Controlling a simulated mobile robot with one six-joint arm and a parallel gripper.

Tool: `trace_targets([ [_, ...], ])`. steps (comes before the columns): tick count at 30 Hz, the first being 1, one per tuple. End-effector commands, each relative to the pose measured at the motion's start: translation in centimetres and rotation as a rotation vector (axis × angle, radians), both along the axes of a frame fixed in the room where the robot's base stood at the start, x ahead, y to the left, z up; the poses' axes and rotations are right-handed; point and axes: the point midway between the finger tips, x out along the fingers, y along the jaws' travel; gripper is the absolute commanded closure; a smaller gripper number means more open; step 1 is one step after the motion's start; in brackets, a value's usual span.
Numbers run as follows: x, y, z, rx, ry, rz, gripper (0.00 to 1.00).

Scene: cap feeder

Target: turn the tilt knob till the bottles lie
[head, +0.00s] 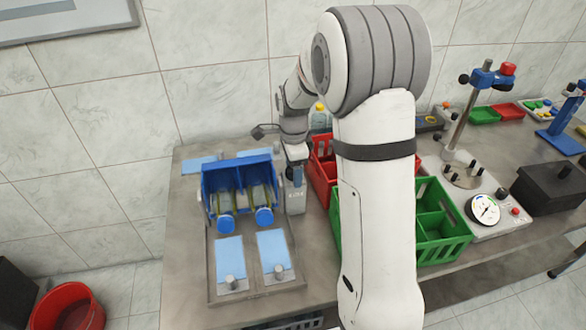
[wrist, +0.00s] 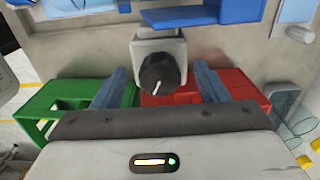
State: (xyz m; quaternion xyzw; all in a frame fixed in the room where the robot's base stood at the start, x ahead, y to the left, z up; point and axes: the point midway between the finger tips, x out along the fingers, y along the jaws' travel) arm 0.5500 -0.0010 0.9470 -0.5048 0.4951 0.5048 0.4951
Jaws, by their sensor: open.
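The tilt knob (wrist: 162,74) is a round black knob with a white pointer line, on a light grey housing (wrist: 148,43). My open gripper (wrist: 160,84) has one blue-grey finger on each side of it, with a gap visible on both sides. The blue cradle (head: 211,181) holds two bottles (head: 240,199) with blue caps (head: 264,216) toward the front. The bottles look slanted; I cannot tell their exact angle.
Two light-blue pads with metal pegs (head: 230,282) lie in front of the cradle. A red crate (head: 321,172) and a green crate (head: 455,235) stand right of the housing, close to my arm. A dial gauge station (head: 485,209) is farther right.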

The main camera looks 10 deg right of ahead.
Motion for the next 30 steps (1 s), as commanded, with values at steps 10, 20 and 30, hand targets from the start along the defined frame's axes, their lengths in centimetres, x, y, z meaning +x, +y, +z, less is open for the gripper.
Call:
trace_targets([
  [10, 0.0, 0.0, 2.1, 0.000, 0.000, 0.001, 0.33],
  [20, 0.0, 0.0, 4.7, 0.000, -0.001, 0.001, 0.33],
  [30, 0.0, 0.0, 7.1, 0.000, -0.001, 0.001, 0.33],
])
